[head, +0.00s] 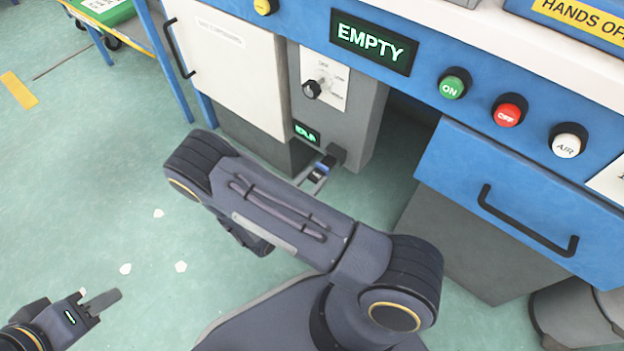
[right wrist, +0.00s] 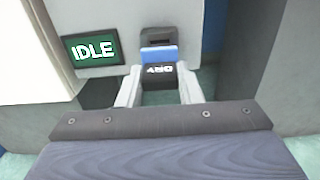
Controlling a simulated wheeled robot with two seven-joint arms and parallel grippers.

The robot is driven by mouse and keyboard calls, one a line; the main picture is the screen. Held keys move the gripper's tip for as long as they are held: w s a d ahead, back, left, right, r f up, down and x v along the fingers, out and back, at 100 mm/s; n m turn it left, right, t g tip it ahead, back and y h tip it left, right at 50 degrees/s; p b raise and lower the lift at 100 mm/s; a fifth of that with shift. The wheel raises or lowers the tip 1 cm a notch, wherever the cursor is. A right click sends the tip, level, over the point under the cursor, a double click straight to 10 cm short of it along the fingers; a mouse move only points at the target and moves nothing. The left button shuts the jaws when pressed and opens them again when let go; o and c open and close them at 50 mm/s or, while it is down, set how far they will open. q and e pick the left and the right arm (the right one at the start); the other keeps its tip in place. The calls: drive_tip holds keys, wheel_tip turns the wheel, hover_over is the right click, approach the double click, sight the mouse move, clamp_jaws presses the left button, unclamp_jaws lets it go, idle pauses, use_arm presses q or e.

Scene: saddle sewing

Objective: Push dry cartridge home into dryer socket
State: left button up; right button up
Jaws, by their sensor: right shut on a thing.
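The dry cartridge (right wrist: 160,72), black with white lettering and a blue end (right wrist: 158,53), is between the two pale fingers of my right gripper (right wrist: 160,88). In the head view the cartridge (head: 317,174) is small and partly hidden by the fingers. Its blue end points at the dark dryer socket (right wrist: 157,35) on the grey dryer housing (head: 345,120). The socket (head: 337,154) shows just beyond it in the head view. I cannot tell how far the cartridge is inside. My left gripper (head: 103,301) is low at the left, away from the dryer; its opening is unclear.
A small green screen reads IDLE (right wrist: 92,50), and a larger one reads EMPTY (head: 373,43). A dial (head: 312,89) is above the socket. A white cabinet door (head: 225,60) is at left, a blue drawer (head: 520,190) at right. Pale scraps lie on the open floor.

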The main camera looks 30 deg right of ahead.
sight(321, 171)
drive_tip(key=shift+x, duration=1.95)
drive_tip(key=o, duration=1.2)
drive_tip(key=shift+c, duration=0.2)
drive_tip(key=p+v, duration=0.2)
drive_tip(key=v, duration=0.5)
drive_tip(key=shift+s+a, duration=0.2)
drive_tip(key=shift+a, duration=0.2)
